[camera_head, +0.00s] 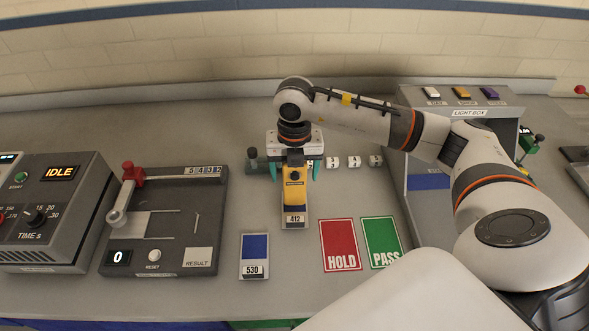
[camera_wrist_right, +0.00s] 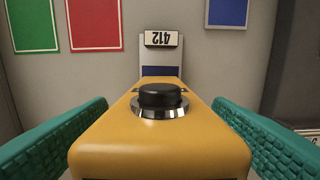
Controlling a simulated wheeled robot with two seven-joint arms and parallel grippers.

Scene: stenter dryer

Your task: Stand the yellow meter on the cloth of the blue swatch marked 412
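The yellow meter (camera_head: 293,201) stands over the blue swatch marked 412 and hides most of its cloth; the 412 label (camera_head: 294,219) shows at its near end. In the right wrist view, the meter's yellow top (camera_wrist_right: 160,135) has a black button, and a strip of blue cloth (camera_wrist_right: 160,71) shows between it and the 412 label (camera_wrist_right: 160,39). My right gripper (camera_head: 295,171) is open, with teal fingers on both sides of the meter and gaps between. Whether the meter's base touches the cloth is hidden. My left gripper is out of view.
A second blue swatch marked 530 (camera_head: 254,248) lies in front to the left. The red HOLD card (camera_head: 340,240) and green PASS card (camera_head: 382,237) lie to the right. A dark tester (camera_head: 180,225) stands left; the light box (camera_head: 470,105) stands right, near my arm.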

